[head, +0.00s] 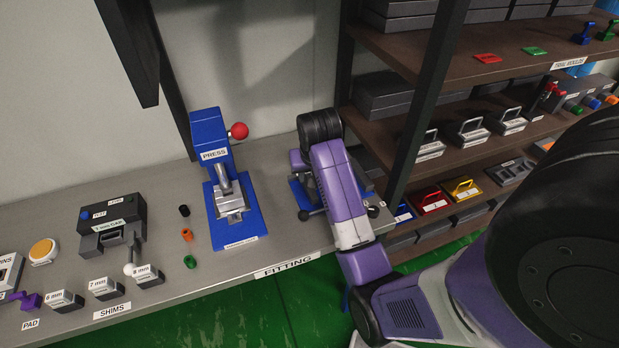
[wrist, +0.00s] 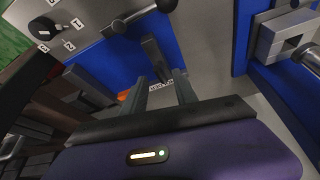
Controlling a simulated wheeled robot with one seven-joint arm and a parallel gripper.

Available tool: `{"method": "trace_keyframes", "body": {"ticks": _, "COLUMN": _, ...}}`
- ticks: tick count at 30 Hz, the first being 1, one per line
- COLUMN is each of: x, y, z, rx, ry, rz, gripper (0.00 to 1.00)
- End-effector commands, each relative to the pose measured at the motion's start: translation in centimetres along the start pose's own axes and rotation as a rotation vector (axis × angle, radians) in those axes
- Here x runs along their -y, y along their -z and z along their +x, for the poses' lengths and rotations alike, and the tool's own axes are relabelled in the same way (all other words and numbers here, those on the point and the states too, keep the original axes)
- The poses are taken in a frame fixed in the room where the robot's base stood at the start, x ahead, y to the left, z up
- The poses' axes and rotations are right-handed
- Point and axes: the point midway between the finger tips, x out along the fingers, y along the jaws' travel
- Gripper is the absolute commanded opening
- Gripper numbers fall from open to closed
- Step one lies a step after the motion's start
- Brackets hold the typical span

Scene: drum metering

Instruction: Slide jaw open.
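In the wrist view my gripper (wrist: 161,77) shows two grey fingers spread apart. A dark grey upright block (wrist: 155,55), which looks like part of the jaw, stands on a blue base plate (wrist: 110,62) just beyond and partly between the fingertips. I cannot tell whether the fingers touch it. A bar with a round black end (wrist: 140,16) lies above it in the picture. In the head view my arm hides most of this fixture. Only parts of its blue base (head: 300,198) show beside the arm, and my fingertips are hidden there.
The blue press (head: 212,150) with a red ball stands left of the fixture; its base shows at right in the wrist view (wrist: 285,85). A numbered dial knob (wrist: 42,28) is at the bench corner. A dark post (head: 425,110) and shelves stand close on the right.

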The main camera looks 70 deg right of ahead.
Motion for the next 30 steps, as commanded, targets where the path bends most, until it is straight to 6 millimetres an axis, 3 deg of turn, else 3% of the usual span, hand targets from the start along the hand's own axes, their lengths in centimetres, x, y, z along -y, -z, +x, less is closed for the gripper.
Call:
{"method": "trace_keyframes", "body": {"ticks": 9, "x": 0.0, "y": -0.1, "z": 3.7, "rx": 0.001, "ry": 0.001, "rz": -0.001, "gripper": 0.35}}
{"method": "trace_keyframes", "body": {"ticks": 19, "x": 0.0, "y": -0.1, "z": 4.1, "rx": -0.001, "ry": 0.001, "rz": -0.001, "gripper": 0.35}}
{"method": "trace_keyframes", "body": {"ticks": 24, "x": 0.0, "y": -0.1, "z": 4.1, "rx": -0.001, "ry": 0.001, "rz": -0.001, "gripper": 0.01}}
{"method": "trace_keyframes", "body": {"ticks": 30, "x": 0.0, "y": -0.1, "z": 4.0, "rx": -0.001, "ry": 0.001, "rz": -0.001, "gripper": 0.0}}
